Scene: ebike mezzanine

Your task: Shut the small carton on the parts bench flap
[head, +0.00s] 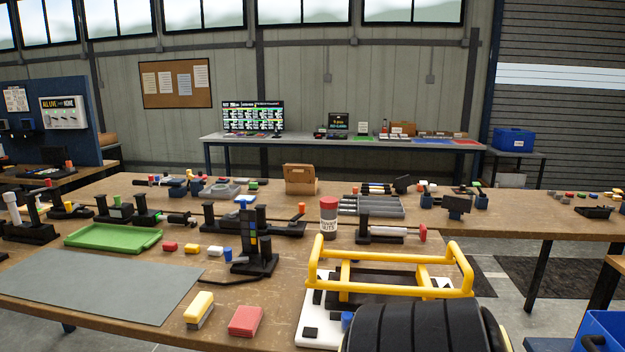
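Another brown box (403,128) sits on the long bench against the back wall, also too small to show a flap clearly.
A yellow tubular frame (390,290) and a black ribbed round object (425,330) fill the near right. A white jar with a red lid (328,216), a grey tray (372,206) and a green tray (112,237) crowd the bench. A grey mat (100,285) lies bare at left.

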